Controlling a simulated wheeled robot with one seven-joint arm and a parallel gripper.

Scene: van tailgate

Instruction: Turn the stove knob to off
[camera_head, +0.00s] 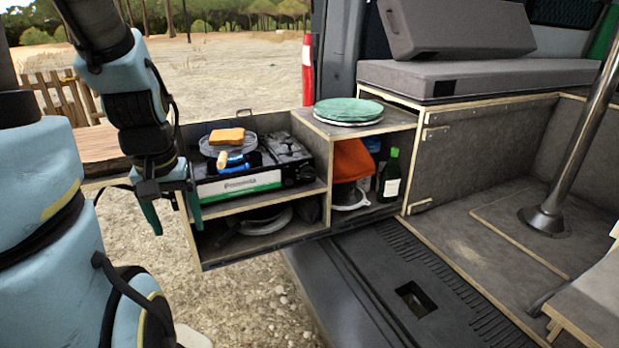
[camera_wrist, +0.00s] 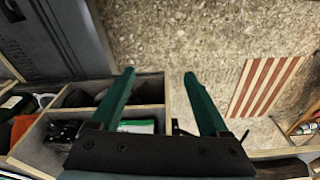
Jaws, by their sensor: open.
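A portable gas stove (camera_head: 240,178) with a green and white front label sits on the upper shelf of the pull-out kitchen unit. A pan with an orange-brown block (camera_head: 227,136) sits on top of the stove. My gripper (camera_head: 176,217) points down, open and empty, in front of the unit's left end, apart from the stove. In the wrist view my gripper's green fingers (camera_wrist: 158,80) are spread apart over gravel, and the stove's green label (camera_wrist: 138,127) shows partly behind the left finger.
A lower shelf (camera_head: 262,240) holds dark pans. To the right, a compartment holds a green bottle (camera_head: 390,175) and an orange item (camera_head: 352,160), with green-topped plates (camera_head: 348,110) above. Open space lies before the unit.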

